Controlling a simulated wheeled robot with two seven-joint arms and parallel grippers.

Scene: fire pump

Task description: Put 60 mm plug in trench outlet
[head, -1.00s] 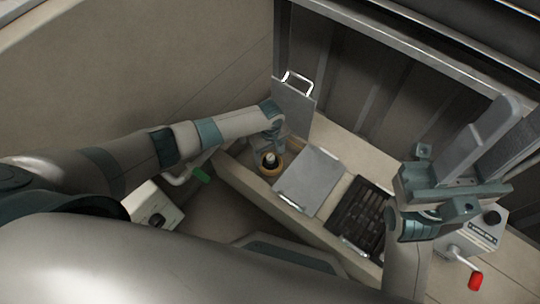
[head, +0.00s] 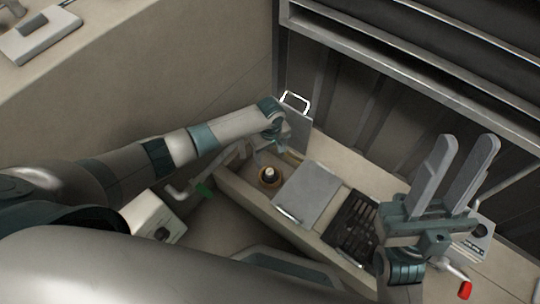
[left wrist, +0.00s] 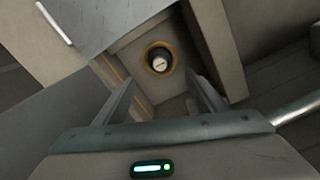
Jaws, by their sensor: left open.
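The plug (head: 270,174) has a dark body and a pale top. It stands inside an orange-brown ring on the floor of the open trench (head: 239,181). The plug shows whole in the left wrist view (left wrist: 160,61), ringed all round by the outlet-like rim (left wrist: 150,66); how deep it sits I cannot tell. My left gripper (head: 262,149) is over the trench, just beyond the plug. In the left wrist view its open fingers (left wrist: 165,84) are apart and empty, with the plug ahead of the gap. My right gripper (head: 465,140) is open and empty, raised at the right.
A grey cover plate (head: 308,191) lies over the trench, right of the opening. A dark grate (head: 353,218) follows. An upright handled plate (head: 297,125) stands behind my left gripper.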

